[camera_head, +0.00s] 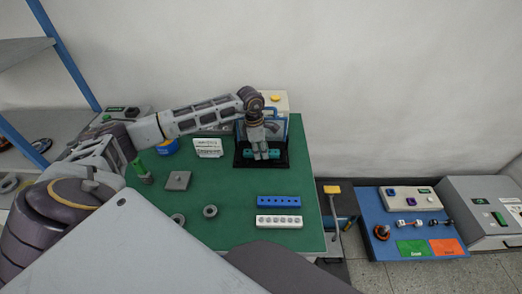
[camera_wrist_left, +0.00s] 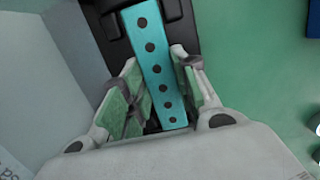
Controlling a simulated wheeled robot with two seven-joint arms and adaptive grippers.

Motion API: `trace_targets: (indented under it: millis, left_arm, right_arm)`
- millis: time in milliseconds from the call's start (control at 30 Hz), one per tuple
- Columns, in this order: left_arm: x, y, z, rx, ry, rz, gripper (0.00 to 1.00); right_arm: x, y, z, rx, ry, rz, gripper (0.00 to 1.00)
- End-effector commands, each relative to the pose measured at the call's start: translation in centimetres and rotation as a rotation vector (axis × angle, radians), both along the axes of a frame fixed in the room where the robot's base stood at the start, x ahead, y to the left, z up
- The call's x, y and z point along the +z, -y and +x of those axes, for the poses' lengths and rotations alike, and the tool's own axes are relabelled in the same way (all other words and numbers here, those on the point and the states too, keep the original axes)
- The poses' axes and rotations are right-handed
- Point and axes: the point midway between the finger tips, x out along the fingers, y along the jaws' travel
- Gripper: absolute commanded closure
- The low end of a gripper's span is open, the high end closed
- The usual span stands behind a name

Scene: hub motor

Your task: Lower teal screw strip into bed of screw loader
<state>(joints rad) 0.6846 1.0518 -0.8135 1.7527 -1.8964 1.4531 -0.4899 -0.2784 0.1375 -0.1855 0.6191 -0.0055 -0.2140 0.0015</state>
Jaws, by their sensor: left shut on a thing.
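The teal screw strip (camera_wrist_left: 152,50) with a row of dark holes lies lengthwise between the fingers of my left gripper (camera_wrist_left: 158,70) in the left wrist view. In the head view, my left gripper (camera_head: 262,155) points down over the black bed of the screw loader (camera_head: 241,163) and is shut on the strip. Small teal ends of the strip (camera_head: 275,154) show on both sides of the fingers. The fingers hide its middle, and I cannot tell whether it touches the bed. My right gripper is not in view.
A blue strip (camera_head: 278,201) and a white strip (camera_head: 279,221) lie on the green table (camera_head: 238,190) nearer me. A white sign (camera_head: 208,148), a grey square plate (camera_head: 178,180) and grey rings (camera_head: 210,211) are to the left. The loader's blue frame (camera_head: 285,123) rises close beside my gripper.

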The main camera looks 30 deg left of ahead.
Motion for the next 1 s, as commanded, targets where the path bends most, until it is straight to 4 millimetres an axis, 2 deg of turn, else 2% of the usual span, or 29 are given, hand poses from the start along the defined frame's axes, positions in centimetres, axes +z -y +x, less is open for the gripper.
trace_targets:
  millis: [33,333,367,500,1000]
  left_arm:
    - [-0.21,-0.54,0.17,0.008,0.002,0.008,1.00]
    - [-0.29,-0.57,0.18,0.008,0.003,0.008,1.00]
    - [-0.27,-0.58,0.18,0.008,0.003,0.008,0.66]
    - [-0.26,-0.59,0.18,0.008,0.003,0.009,0.50]
    - [0.32,-0.69,0.26,0.010,0.008,0.008,0.48]
  right_arm:
    - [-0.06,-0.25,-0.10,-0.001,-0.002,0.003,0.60]
    - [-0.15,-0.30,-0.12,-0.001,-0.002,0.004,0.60]
    - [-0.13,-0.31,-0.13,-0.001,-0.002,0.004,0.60]
    - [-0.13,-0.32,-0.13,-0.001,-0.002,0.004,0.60]
    - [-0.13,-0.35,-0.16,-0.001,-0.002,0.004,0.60]
